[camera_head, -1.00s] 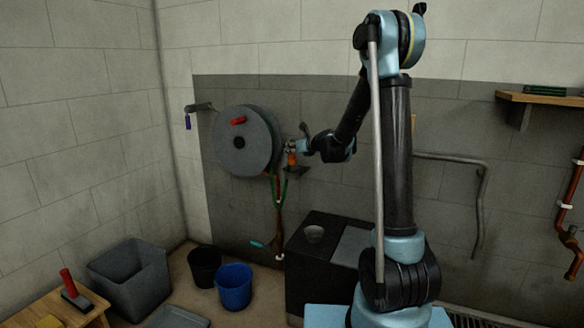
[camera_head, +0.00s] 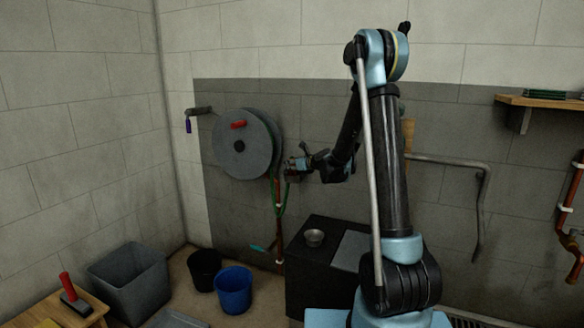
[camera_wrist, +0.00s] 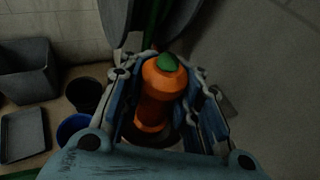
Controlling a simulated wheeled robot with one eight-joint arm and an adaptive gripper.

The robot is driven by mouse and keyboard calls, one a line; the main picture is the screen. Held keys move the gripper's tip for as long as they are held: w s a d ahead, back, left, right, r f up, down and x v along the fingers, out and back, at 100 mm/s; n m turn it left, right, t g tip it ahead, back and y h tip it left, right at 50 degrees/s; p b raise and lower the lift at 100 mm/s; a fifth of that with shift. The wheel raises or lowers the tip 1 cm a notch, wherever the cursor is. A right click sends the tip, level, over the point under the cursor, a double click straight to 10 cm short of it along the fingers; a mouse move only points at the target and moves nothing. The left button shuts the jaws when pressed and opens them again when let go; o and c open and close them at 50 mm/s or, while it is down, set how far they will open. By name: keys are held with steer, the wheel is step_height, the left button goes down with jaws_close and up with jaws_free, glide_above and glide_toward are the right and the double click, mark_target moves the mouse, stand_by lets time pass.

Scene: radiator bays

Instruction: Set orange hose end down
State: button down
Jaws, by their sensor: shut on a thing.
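The orange hose end (camera_wrist: 160,90) sits between the two fingers of my gripper (camera_wrist: 165,110) in the wrist view, with a green tip at its top. My gripper is shut on it. In the head view my gripper (camera_head: 294,168) is just right of the grey hose reel (camera_head: 225,150), at about the height of the reel's lower half. The green hose (camera_head: 283,198) hangs in a loop below the gripper, beside an upright copper pipe. The hose end itself is small and largely hidden by the gripper in the head view.
A dark cabinet (camera_head: 308,265) with a metal bowl (camera_head: 314,238) on top stands below my arm. Blue (camera_head: 233,290) and black (camera_head: 204,268) buckets and a grey bin (camera_head: 130,282) stand on the floor to the left. A grey wall pipe (camera_head: 450,163) runs at right.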

steer(key=c, duration=1.2)
jaws_free()
steer(key=shift+o, duration=0.2)
steer(key=shift+r, duration=0.1)
steer(key=s+d+r+n+g+h, duration=0.15)
steer(key=s+d+n, duration=0.3)
steer(key=s, duration=0.45)
steer(key=s+d+r+n+g, duration=0.1)
steer(key=s+d+r+n, duration=0.2)
steer(key=s+d, duration=0.5)
steer(key=s+d+f+n+g+h, duration=0.2)
steer(key=s+d+n, duration=0.3)
steer(key=s, duration=0.7)
steer(key=s+d+f+n+g+h, duration=0.2)
steer(key=s+d+f+n, duration=0.3)
steer(key=s+n, duration=0.3)
steer(key=s+d+f+n+g+h, duration=0.2)
steer(key=s+n, duration=0.5)
steer(key=s, duration=0.9)
steer(key=d+f+h, duration=0.1)
steer(key=d+h, duration=0.1)
steer(key=d, duration=0.1)
steer(key=shift+d+f, duration=0.35)
steer(key=shift+f, duration=0.05)
